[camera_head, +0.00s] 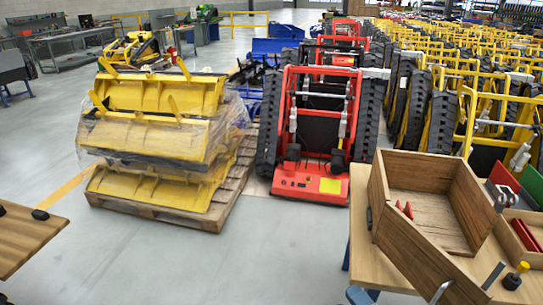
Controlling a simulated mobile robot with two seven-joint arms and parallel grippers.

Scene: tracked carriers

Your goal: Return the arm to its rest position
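Neither of my grippers can be made out in the head view, and no arm of mine is clearly visible. What either gripper holds cannot be seen.
An open wooden box (430,178) with small red pieces (404,209) inside stands on a table (359,240) at right. A black-and-yellow knob-like item (515,276) is beside it. Another wooden tabletop (25,236) is at left. Yellow buckets (150,140) on a pallet and a red tracked carrier (310,185) stand beyond clear floor.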

